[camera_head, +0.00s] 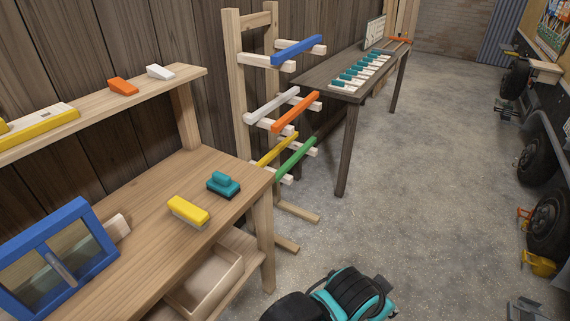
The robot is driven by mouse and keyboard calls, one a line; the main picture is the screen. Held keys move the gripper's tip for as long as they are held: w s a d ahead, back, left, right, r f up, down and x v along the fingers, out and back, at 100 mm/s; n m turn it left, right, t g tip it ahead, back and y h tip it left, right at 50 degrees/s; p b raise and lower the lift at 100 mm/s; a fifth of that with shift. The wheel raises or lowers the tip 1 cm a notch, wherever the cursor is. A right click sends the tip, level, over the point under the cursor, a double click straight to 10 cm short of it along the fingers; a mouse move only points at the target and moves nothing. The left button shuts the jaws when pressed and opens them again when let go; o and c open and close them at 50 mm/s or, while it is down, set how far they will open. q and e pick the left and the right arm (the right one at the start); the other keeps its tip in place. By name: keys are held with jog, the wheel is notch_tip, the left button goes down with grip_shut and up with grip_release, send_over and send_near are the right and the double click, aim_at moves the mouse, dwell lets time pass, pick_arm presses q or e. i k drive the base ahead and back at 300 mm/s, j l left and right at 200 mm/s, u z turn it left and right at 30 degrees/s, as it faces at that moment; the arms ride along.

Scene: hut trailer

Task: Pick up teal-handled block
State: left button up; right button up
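The teal-handled block (223,184) sits on the wooden workbench, near its far right corner. It has a teal grip on top and a dark lower part. A yellow block (188,211) with a pale underside lies just in front and to the left of it, apart from it. Nothing covers the teal-handled block from above. Neither of my grippers is in view.
The workbench (150,235) carries a blue frame (60,262) at left; a shelf (150,90) runs above its back. A wooden rack (240,100) with coloured bars stands beyond. A teal-and-black item (350,295) is at the bottom edge. Floor to the right is mostly clear.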

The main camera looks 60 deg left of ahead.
aim_at(220, 183)
jog(key=u, duration=2.45)
